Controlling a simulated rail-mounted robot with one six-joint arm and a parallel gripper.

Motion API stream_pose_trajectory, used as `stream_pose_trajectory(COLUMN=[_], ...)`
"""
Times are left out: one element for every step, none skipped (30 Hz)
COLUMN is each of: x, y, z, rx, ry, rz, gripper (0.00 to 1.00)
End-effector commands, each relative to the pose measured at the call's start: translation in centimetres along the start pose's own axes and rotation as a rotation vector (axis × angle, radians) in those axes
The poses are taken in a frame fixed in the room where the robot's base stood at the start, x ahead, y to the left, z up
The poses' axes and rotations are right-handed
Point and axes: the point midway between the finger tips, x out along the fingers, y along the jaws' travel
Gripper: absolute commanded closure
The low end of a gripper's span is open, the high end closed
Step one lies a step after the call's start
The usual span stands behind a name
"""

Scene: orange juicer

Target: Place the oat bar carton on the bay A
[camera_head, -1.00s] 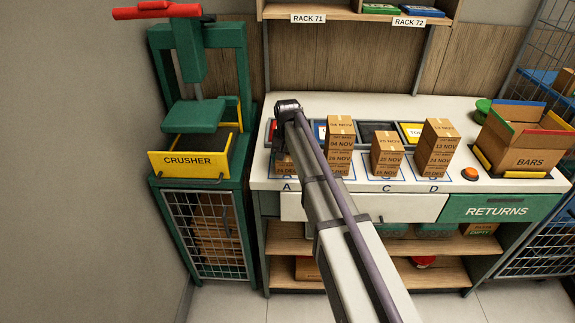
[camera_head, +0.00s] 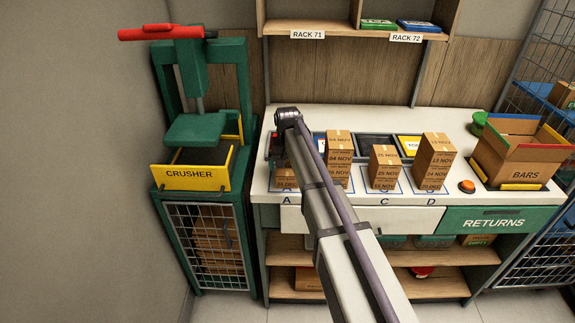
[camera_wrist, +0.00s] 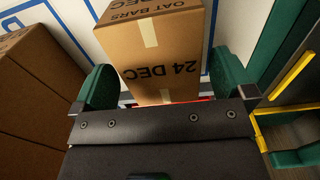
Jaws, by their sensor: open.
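The oat bar carton (camera_wrist: 160,60) is brown with a tape strip and reads OAT BARS and 24 DEC, upside down in the wrist view. My gripper (camera_wrist: 164,85) is open, with one green finger on each side of the carton; I cannot tell whether they touch it. In the head view, a low carton (camera_head: 286,178) stands at bay A, just behind the letter A (camera_head: 287,201). My arm partly covers it, and my gripper is mostly hidden there.
A carton stack (camera_head: 339,150) stands close right of bay A and shows in the wrist view (camera_wrist: 35,100). More stacks stand at bay C (camera_head: 384,167) and bay D (camera_head: 434,160). The crusher (camera_head: 195,176) is left of the counter; an open BARS box (camera_head: 518,150) stands right.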

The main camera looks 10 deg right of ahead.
Motion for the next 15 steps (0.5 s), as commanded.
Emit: stream_pose_trajectory(x=[-2.5, -3.4, -4.5, -5.3, -6.1, -7.2, -7.8, -8.4, -9.0, -9.4, -9.6, -9.8, -9.8, -9.8, -9.7], y=[0.0, 0.0, 0.0, 0.0, 0.0, 0.0, 0.0, 0.0, 0.0, 0.0, 0.0, 0.0, 0.0, 0.0, 0.0], z=[0.0, 0.0, 0.0, 0.0, 0.0, 0.0, 0.0, 0.0, 0.0, 0.0, 0.0, 0.0, 0.0, 0.0, 0.0], rx=[0.000, 0.000, 0.000, 0.000, 0.000, 0.000, 0.000, 0.000, 0.000, 0.000, 0.000, 0.000, 0.000, 0.000, 0.000], ry=[0.000, 0.000, 0.000, 0.000, 0.000, 0.000, 0.000, 0.000, 0.000, 0.000, 0.000, 0.000, 0.000, 0.000, 0.000], rz=[0.000, 0.000, 0.000, 0.000, 0.000, 0.000, 0.000, 0.000, 0.000, 0.000, 0.000, 0.000, 0.000, 0.000, 0.000], gripper=[0.00, 0.00, 0.00, 0.00, 0.00, 0.00, 0.00, 0.00, 0.00, 0.00, 0.00, 0.00, 0.00, 0.00, 0.00])
